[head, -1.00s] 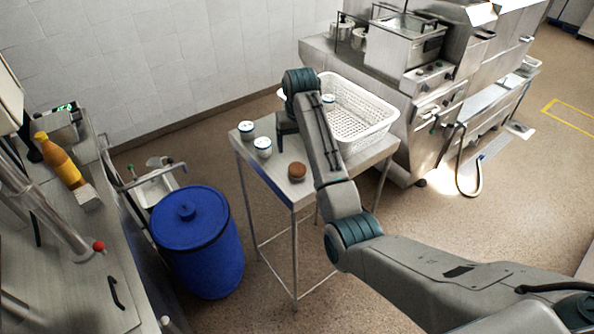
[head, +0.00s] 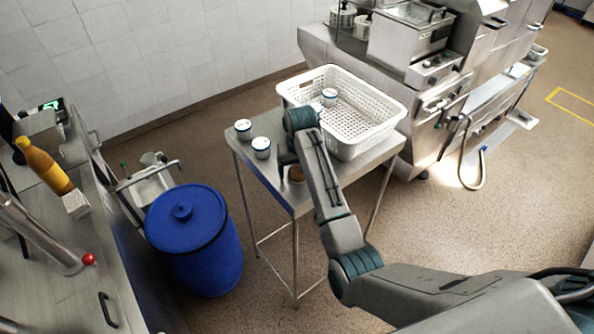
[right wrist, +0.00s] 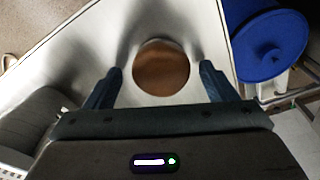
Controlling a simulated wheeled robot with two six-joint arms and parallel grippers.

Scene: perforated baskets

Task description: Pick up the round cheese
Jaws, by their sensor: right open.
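The round cheese (head: 296,174) is a small brown disc on the steel table (head: 287,196), partly hidden behind my right gripper (head: 289,170) in the head view. In the right wrist view the cheese (right wrist: 161,67) lies between and just beyond the two fingertips of my right gripper (right wrist: 160,72). The fingers are apart, one on each side, and do not appear to touch it. My right gripper is open and empty, low over the table. My left gripper is not in view.
Two white tubs with blue bands (head: 243,129) (head: 261,148) stand at the table's left side. A white perforated basket (head: 375,137) on the table holds another tub (head: 329,97). A blue barrel (head: 187,240) stands left of the table.

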